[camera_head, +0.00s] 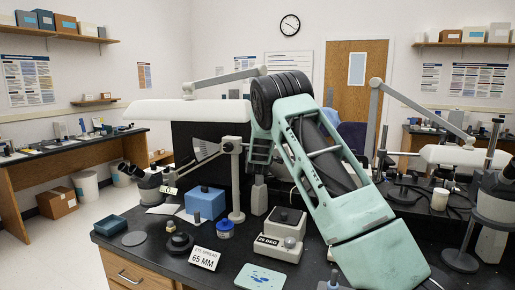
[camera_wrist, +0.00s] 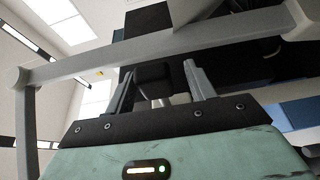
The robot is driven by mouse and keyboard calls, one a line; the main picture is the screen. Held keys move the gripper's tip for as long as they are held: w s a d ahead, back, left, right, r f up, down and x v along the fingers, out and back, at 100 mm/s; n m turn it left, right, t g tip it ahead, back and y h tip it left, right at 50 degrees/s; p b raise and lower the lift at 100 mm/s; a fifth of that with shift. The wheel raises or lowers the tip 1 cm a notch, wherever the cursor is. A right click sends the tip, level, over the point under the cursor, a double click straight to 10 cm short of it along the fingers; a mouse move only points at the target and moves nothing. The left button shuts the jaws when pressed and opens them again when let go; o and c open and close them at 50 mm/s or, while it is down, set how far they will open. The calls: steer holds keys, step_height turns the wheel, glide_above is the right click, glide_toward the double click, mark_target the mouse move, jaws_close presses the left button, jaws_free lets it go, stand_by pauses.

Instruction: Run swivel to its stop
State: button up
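Which part is the swivel is not plain to me. A grey upright stand (camera_head: 236,185) on the dark bench carries a short crossbar and a pale fan-shaped scale plate (camera_head: 205,149). My arm reaches over the bench just right of this stand, and its end is mostly hidden by its own links in the head view. In the wrist view my gripper (camera_wrist: 160,84) has its two grey fingers apart. A dark rounded block (camera_wrist: 154,73) with a pale cylinder (camera_wrist: 160,101) below shows between them. I see gaps beside the block, so no grasp shows; contact and depth cannot be told.
A blue box (camera_head: 205,202), a "65 MM" card (camera_head: 204,259), a grey "25 DEG" device (camera_head: 281,236) and a blue-capped jar (camera_head: 225,229) crowd the bench. A jointed grey lamp arm (camera_head: 226,78) spans above; a grey jointed bar (camera_wrist: 150,48) crosses the wrist view.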

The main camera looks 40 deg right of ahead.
steer(key=shift+r, duration=0.1)
steer(key=b+v, duration=0.3)
steer(key=v, duration=1.4)
steer(key=shift+s+a+r, duration=0.1)
steer(key=shift+s+a, duration=0.05)
steer(key=w+a+f+y, duration=0.15)
steer(key=a+y, duration=0.25)
steer(key=a, duration=0.5)
steer(key=a+f+y, duration=0.3)
steer(key=a+y, duration=0.1)
steer(key=a, duration=0.4)
steer(key=s+a+f+m+g+y, duration=0.1)
steer(key=s+a+f+g+y, duration=0.15)
steer(key=a, duration=0.55)
steer(key=s+a+f+g+y, duration=0.1)
steer(key=s+a+y, duration=0.25)
steer(key=a, duration=0.55)
steer(key=s+a+f+g+y, duration=0.1)
steer(key=s+a+g, duration=0.2)
steer(key=s+a, duration=0.35)
steer(key=s+a+f+g, duration=0.15)
steer(key=s+a, duration=0.25)
steer(key=s, duration=0.5)
steer(key=s+g+h+p, duration=0.1)
steer(key=s+g, duration=0.4)
steer(key=s, duration=1)
steer(key=shift+a+r+m+h, duration=0.25)
steer(key=shift+m+h, duration=0.05)
steer(key=shift+h, duration=0.1)
